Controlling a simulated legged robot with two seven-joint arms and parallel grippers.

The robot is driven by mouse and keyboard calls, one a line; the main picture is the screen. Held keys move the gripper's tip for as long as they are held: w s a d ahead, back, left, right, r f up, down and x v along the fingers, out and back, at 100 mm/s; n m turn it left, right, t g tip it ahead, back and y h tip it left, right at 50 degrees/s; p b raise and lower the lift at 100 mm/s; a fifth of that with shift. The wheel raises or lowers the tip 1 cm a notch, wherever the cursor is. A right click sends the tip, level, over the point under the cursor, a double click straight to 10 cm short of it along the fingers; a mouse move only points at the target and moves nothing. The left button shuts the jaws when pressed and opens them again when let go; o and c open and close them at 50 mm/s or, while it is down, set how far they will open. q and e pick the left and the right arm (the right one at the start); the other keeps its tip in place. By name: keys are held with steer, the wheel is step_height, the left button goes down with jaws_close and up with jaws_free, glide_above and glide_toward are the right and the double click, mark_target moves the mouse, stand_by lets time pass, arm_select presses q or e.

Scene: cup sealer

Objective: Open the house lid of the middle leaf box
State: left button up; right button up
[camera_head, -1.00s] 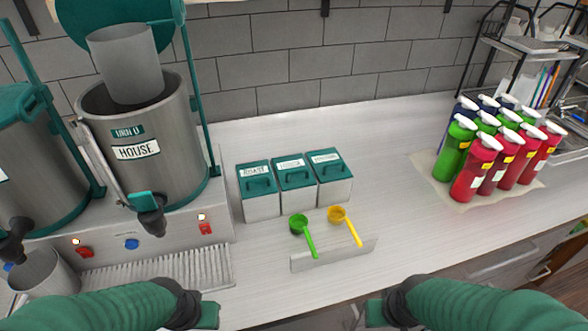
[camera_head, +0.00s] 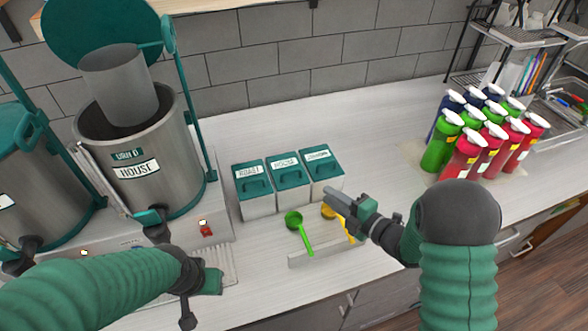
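Three white leaf boxes with green handled lids stand in a row on the counter. The middle leaf box (camera_head: 294,198) has a label that reads as house, and its lid (camera_head: 289,174) is on. The roast box (camera_head: 255,187) is to its left and a third box (camera_head: 323,172) to its right, both lidded. My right gripper (camera_head: 335,200) is in front of the right-hand box, above the yellow scoop, and touches no lid that I can see; its finger gap is unclear. My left gripper (camera_head: 200,300) is low over the drip tray, and its fingers are unclear.
A green scoop (camera_head: 294,219) and a yellow scoop (camera_head: 328,211), partly hidden by my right gripper, rest at a low holder (camera_head: 310,254) before the boxes. The house urn (camera_head: 145,150) stands left. Several colored bottles (camera_head: 466,155) stand right. Counter between boxes and bottles is clear.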

mark_target(291, 172)
steer(key=p+x, duration=0.2)
steer(key=x, duration=0.6)
steer(key=p+x, duration=0.2)
steer(key=x, duration=0.5)
steer(key=shift+w+a+r, duration=0.1)
steer(key=shift+a+r, duration=0.1)
steer(key=shift+a, duration=0.3)
steer(key=shift+w+f, duration=0.1)
steer(key=shift+w, duration=0.15)
steer(key=shift+a, duration=0.15)
jaws_close()
steer(key=shift+s+f, duration=0.1)
